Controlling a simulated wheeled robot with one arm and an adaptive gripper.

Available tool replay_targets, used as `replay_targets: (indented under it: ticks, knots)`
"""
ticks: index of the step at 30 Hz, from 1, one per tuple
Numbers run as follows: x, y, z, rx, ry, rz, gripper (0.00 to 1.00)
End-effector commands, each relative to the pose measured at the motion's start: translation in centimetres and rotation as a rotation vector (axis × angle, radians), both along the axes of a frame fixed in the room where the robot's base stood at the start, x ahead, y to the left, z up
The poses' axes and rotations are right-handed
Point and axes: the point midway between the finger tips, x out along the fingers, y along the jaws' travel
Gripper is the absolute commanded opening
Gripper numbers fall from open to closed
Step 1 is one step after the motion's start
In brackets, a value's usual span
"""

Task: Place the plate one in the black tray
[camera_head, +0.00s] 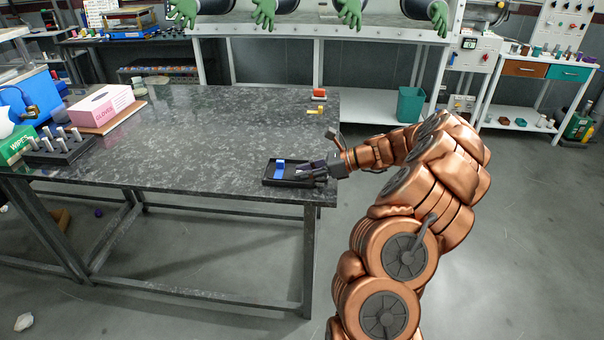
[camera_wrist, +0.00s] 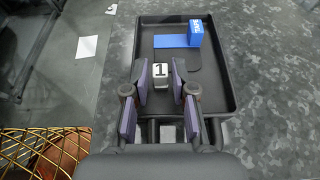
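The black tray (camera_head: 268,180) lies at the table's near right corner; it fills much of the wrist view (camera_wrist: 232,85). A small white block marked 1 (camera_wrist: 160,72) stands at the tray's left side in the wrist view. A dark flat plate (camera_wrist: 183,62) lies right beside it; whether the two are one piece I cannot tell. My gripper (camera_wrist: 160,78) reaches over the tray's near part, its purple-padded fingers on both sides of the block, with narrow gaps showing. My gripper (camera_head: 308,170) also shows in the head view, where the block is hidden.
A blue piece with an upright block (camera_wrist: 195,34) lies in the tray's far part. A yellow piece (camera_head: 315,112) and a red piece (camera_head: 319,95) sit at the table's right edge. A black rack (camera_head: 58,150) and gloves box (camera_head: 100,105) stand left. The table middle is clear.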

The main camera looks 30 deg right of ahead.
Motion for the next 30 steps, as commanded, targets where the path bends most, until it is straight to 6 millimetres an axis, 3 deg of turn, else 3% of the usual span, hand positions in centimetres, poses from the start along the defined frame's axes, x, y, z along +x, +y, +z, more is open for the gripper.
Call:
replay_targets:
  ticks: [15, 26, 30]
  knots:
    - [-5.6, -6.6, 3.4, -0.004, -0.001, -0.005, 0.26]
    - [-6.7, -7.8, 4.2, 0.001, 0.001, -0.003, 0.26]
    - [-6.4, -6.7, 4.6, -0.015, -0.008, 0.026, 0.26]
